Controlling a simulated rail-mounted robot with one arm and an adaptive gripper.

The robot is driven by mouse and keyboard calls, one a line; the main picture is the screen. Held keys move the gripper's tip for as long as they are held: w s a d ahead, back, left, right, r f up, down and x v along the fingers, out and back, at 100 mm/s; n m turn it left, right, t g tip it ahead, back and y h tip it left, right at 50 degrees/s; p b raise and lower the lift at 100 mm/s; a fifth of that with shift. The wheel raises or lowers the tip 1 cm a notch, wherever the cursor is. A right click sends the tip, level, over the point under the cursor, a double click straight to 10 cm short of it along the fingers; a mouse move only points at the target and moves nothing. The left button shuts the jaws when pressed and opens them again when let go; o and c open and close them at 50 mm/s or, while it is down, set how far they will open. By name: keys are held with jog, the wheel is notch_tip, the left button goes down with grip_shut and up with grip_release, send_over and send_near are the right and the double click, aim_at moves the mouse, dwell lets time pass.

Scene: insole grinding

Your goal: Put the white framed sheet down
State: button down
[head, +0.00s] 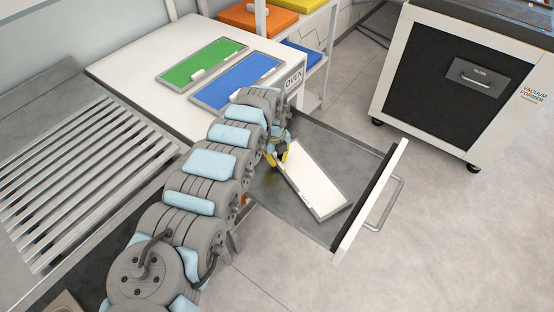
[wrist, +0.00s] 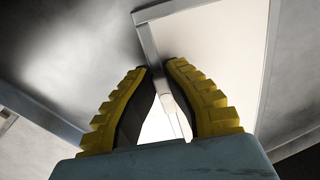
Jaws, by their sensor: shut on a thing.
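The white framed sheet (head: 316,179) is a white panel with a grey frame. It is at the open oven drawer (head: 365,162), set slantwise over the drawer's grey floor. I cannot tell whether it touches the floor. My gripper (head: 279,158) has yellow fingers at the sheet's near upper-left end. In the wrist view my gripper (wrist: 161,75) is closed around a small light tab at the edge of the sheet (wrist: 212,45). My arm hides part of the drawer's left side.
A green framed sheet (head: 203,61) and a blue framed sheet (head: 237,82) lie on the oven's white top (head: 135,68). A slatted metal table (head: 88,167) is at left. The vacuum former (head: 440,80) stands at upper right. The floor right of the drawer is clear.

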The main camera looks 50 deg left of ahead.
jog(key=c, duration=1.2)
grip_release()
jog(key=shift+c, duration=0.2)
notch_tip(320, 180, up, 12)
jog(key=p, duration=0.4)
jog(key=shift+s, duration=0.35)
